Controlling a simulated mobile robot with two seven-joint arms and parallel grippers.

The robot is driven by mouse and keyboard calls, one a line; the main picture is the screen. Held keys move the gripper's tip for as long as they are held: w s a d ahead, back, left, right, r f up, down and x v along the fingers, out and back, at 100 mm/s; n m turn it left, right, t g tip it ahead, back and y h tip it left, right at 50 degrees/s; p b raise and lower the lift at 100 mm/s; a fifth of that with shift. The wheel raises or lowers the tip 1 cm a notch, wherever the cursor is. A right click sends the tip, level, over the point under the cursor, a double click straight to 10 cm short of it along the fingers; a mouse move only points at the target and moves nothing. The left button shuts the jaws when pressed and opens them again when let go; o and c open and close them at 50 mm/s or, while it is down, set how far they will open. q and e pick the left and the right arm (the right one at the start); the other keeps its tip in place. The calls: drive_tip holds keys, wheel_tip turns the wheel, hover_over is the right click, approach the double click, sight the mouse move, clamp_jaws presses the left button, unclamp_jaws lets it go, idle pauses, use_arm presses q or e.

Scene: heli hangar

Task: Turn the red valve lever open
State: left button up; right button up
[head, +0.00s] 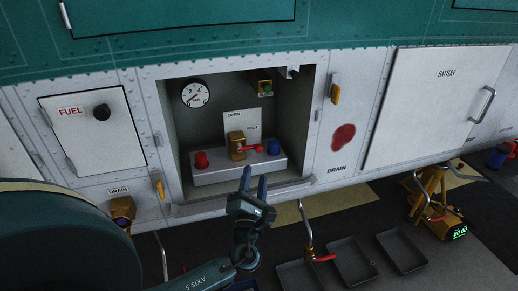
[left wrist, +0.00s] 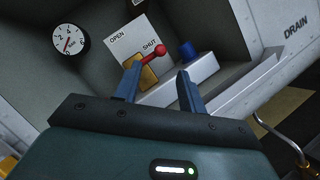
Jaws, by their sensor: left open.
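The red valve lever (head: 252,148) sits on a brass valve body (head: 236,146) in the open recess. It points right, toward the SHUT side of the white OPEN/SHUT label (head: 243,124). In the left wrist view the lever (left wrist: 148,53) shows just beyond and between my blue fingertips, its red knob near the word SHUT. My left gripper (head: 254,176) is open and empty, in front of the recess and below the lever in the head view. It also shows in the left wrist view (left wrist: 158,72), the left finger overlapping the valve body (left wrist: 143,72). My right gripper is not in view.
A red cap (head: 201,160) and a blue cap (head: 273,147) flank the valve on a grey block (head: 212,176). A gauge (head: 195,94) hangs upper left in the recess. The recess's side walls and lower sill bound the space. Trays (head: 351,262) lie on the floor below.

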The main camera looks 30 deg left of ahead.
sight(259, 151)
use_arm(q)
drive_tip(key=x, duration=1)
drive_tip(key=shift+w+p, duration=0.25)
drive_tip(key=shift+p, duration=0.05)
clamp_jaws()
